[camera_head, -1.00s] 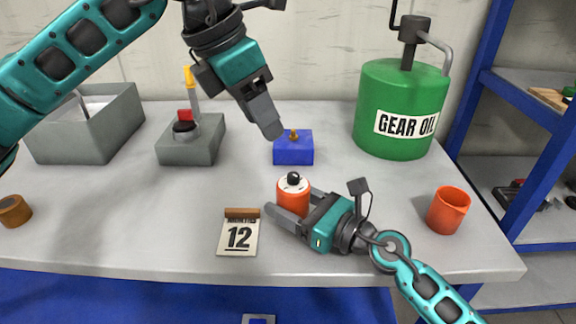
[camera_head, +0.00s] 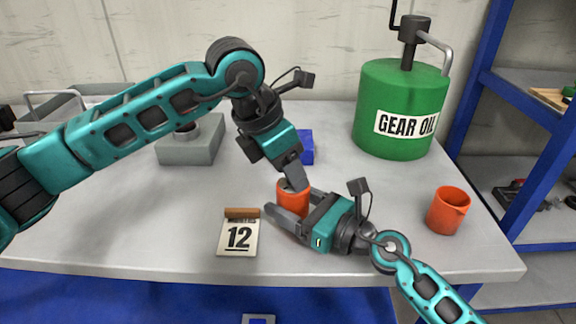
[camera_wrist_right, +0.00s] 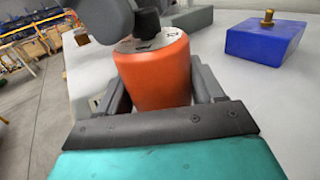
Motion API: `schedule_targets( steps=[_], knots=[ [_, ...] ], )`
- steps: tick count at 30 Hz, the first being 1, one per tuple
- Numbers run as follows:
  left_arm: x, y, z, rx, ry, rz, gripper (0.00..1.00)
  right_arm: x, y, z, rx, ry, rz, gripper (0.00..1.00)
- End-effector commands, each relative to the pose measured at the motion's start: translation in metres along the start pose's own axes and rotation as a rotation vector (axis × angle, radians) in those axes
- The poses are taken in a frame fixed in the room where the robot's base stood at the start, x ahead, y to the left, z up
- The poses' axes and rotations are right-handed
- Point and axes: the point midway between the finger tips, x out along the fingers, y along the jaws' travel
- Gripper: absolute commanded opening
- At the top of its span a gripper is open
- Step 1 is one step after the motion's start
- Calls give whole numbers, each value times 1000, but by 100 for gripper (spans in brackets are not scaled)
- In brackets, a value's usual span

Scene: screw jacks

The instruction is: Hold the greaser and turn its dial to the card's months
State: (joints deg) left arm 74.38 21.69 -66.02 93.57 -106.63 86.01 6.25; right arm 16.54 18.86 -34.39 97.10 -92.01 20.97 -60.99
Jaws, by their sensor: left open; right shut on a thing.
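The greaser (camera_head: 293,198) is an orange cylinder standing on the grey table. My right gripper (camera_head: 289,212) is shut on its body from the right and front. In the right wrist view the greaser (camera_wrist_right: 154,75) is upright between the fingers, with a black dial (camera_wrist_right: 147,23) on its pale marked top. My left gripper (camera_head: 291,178) is open and points down over the dial, hiding most of it in the head view. I cannot tell whether its fingers touch the dial. The card (camera_head: 238,236) reads 12 and lies left of the greaser.
A blue block (camera_head: 307,147) with a brass fitting (camera_wrist_right: 268,17) stands behind the greaser. A green gear oil can (camera_head: 400,105) stands at the back right, an orange cup (camera_head: 448,210) at the right. A grey box (camera_head: 188,150) is at the back left.

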Motion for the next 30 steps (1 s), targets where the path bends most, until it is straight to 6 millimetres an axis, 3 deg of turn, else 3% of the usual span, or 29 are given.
schedule_targets(
  steps=[3, 18, 30],
  knots=[
    [0, 0, 0, 0, 0, 0, 47, 0, 0, -1, 1, 1, 1, 27],
    [0, 0, 0, 0, 0, 0, 0, 0, 0, -1, 1, 1, 1, 27],
    [-1, -1, 0, -42, 1, 18, 0, 0, 0, -1, 1, 1, 1, 27]
  ],
)
